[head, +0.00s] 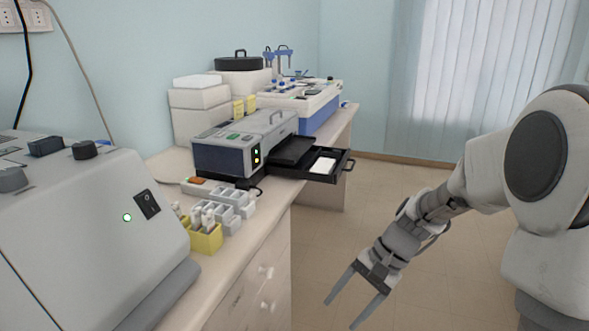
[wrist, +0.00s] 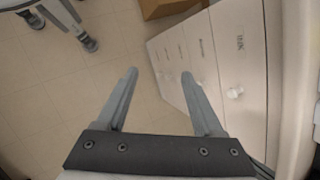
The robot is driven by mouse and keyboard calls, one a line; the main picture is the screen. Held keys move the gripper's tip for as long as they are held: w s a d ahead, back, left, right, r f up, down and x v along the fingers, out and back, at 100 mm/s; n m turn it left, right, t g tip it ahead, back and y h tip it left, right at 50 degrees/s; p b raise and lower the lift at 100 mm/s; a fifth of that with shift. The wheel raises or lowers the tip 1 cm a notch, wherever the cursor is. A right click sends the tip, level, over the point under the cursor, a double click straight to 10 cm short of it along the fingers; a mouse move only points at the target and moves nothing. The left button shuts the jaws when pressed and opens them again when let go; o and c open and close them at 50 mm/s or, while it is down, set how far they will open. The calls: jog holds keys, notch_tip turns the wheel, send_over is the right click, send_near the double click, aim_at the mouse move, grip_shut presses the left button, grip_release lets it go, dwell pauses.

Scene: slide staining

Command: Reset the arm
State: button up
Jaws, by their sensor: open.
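My gripper (head: 340,308) is open and empty in the head view. It hangs low over the open floor to the right of the bench, pointing down and to the left. In the wrist view the two fingers of my gripper (wrist: 158,75) stand wide apart with nothing between them. Beyond them are the tiled floor (wrist: 50,120) and the cabinet front (wrist: 215,50). My arm is bent down from the right side of the head view.
The bench (head: 262,232) runs along the left. A grey printer-like machine (head: 225,155) has its dark drawer (head: 345,164) pulled out past the bench edge. A yellow rack (head: 206,240) and a large grey device (head: 80,230) stand nearer. The floor (head: 390,175) behind my gripper is clear.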

jog(key=s+d+r+n+t+h, duration=0.2)
jog(key=s+r+n+t+h, duration=0.15)
jog(key=s+r, duration=0.4)
jog(key=s+d+r+n+t+h, duration=0.2)
jog(key=s+r+n+t+h, duration=0.15)
jog(key=s+r, duration=0.4)
notch_tip(320, 180, up, 16)
jog(key=y+p, duration=0.1)
jog(key=p, duration=1.6)
jog(key=shift+s+n, duration=0.2)
jog(key=shift+n, duration=0.1)
